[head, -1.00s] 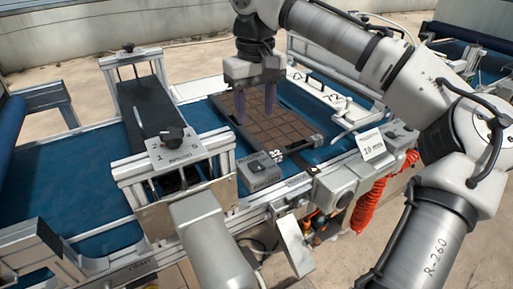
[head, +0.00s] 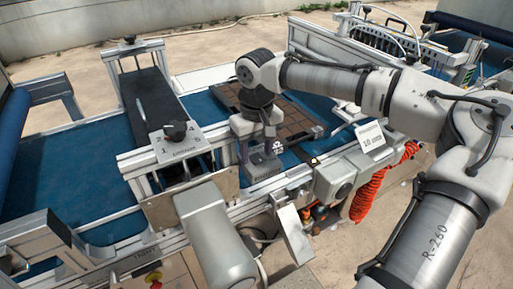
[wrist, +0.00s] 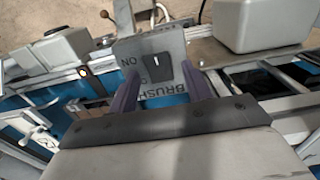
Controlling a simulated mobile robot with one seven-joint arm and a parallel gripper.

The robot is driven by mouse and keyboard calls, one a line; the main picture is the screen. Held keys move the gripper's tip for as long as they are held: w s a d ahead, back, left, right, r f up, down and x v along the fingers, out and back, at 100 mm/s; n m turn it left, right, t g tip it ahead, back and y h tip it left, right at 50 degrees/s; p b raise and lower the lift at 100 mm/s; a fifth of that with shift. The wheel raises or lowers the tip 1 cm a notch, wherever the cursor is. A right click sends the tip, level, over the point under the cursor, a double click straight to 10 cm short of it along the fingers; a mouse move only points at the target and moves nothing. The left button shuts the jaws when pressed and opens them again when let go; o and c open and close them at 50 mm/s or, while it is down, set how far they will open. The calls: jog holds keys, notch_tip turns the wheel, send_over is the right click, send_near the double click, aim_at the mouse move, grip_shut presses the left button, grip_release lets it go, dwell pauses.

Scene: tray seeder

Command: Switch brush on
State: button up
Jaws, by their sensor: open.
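The brush switch box (head: 264,172) is a small grey box on the machine's front rail. In the wrist view the box (wrist: 172,50) shows the words BRUSH and ON and a dark rocker switch (wrist: 157,66) with a white mark. My gripper (head: 257,150) is open just above the box in the head view. In the wrist view its two purple fingers (wrist: 158,88) stand either side of the lower part of the box face, with nothing held. I cannot tell whether they touch it. The lower lettering is partly hidden by my gripper.
A dark seed tray (head: 295,118) lies on the blue belt (head: 75,165) behind my gripper. A plate with a black dial knob (head: 175,131) is to the left. A grey motor housing (head: 335,180) and a red coiled hose (head: 370,195) are to the right.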

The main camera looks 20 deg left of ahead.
jog(key=c, duration=1)
jog(key=shift+o, duration=0.2)
jog(key=shift+s+d+f+y, duration=0.1)
jog(key=shift+s+f+y, duration=0.05)
jog(key=shift+y, duration=0.15)
jog(key=b, duration=0.1)
jog(key=t+y+b, duration=0.2)
jog(key=shift+s+d+f, duration=0.1)
jog(key=shift+s+d, duration=0.15)
jog(key=shift+d, duration=0.05)
jog(key=shift+c, duration=0.2)
jog(key=shift+s+d+r+t+y+b, duration=0.1)
jog(key=shift+d+r+t+y+b, duration=0.1)
jog(key=shift+t+y+b, duration=0.4)
jog(key=shift+o, duration=0.2)
jog(key=o, duration=1)
jog(key=shift+c, duration=0.2)
jog(key=shift+r, duration=0.15)
